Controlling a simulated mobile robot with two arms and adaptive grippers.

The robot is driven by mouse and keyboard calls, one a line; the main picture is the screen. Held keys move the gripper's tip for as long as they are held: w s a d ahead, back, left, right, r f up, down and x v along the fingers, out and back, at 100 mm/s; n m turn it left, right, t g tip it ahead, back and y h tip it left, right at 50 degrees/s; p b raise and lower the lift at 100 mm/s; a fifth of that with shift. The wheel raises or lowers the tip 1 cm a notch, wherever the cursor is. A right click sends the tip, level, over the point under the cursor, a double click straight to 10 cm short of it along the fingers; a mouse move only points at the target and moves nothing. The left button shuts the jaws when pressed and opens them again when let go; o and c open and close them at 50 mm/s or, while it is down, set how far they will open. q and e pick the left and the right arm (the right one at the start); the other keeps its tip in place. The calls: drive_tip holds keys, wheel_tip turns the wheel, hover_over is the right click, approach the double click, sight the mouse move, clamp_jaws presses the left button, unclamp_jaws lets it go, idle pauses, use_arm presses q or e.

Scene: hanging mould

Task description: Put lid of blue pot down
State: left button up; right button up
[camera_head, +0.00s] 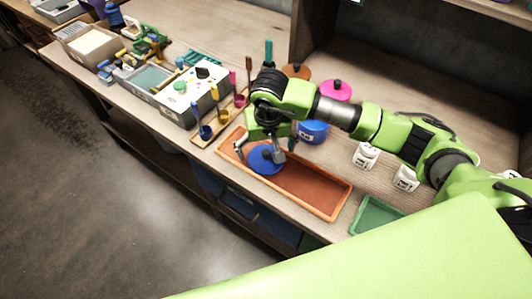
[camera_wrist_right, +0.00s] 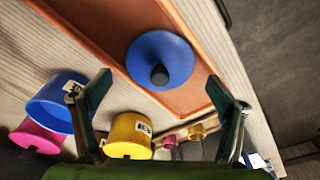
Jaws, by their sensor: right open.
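The blue lid (camera_head: 265,160), a round disc with a dark knob, lies in the orange-brown tray (camera_head: 318,188), toward its left end. It also shows in the wrist view (camera_wrist_right: 165,52), with its knob facing the camera. My right gripper (camera_head: 262,152) is open above the lid, its fingers apart on either side of it. In the wrist view the gap between the fingertips (camera_wrist_right: 160,85) is empty. The blue pot (camera_head: 313,132) stands on the table behind the tray, partly hidden by my right arm. It also shows in the wrist view (camera_wrist_right: 52,104). My left gripper is not in view.
A yellow pot (camera_wrist_right: 130,136) and a pink pot (camera_wrist_right: 40,134) stand near the blue pot. Two white labelled jars (camera_head: 366,155) are at the right. A green tray (camera_head: 376,216) lies right of the orange-brown tray. Coloured utensils and a grey box (camera_head: 196,92) crowd the left.

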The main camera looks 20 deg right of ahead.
sight(267, 164)
wheel_tip(267, 164, up, 10)
drive_tip(key=s+b, duration=0.1)
drive_tip(key=b, duration=0.1)
drive_tip(key=shift+s+f, duration=0.15)
drive_tip(key=shift+s, duration=0.1)
drive_tip(key=shift+a, duration=0.1)
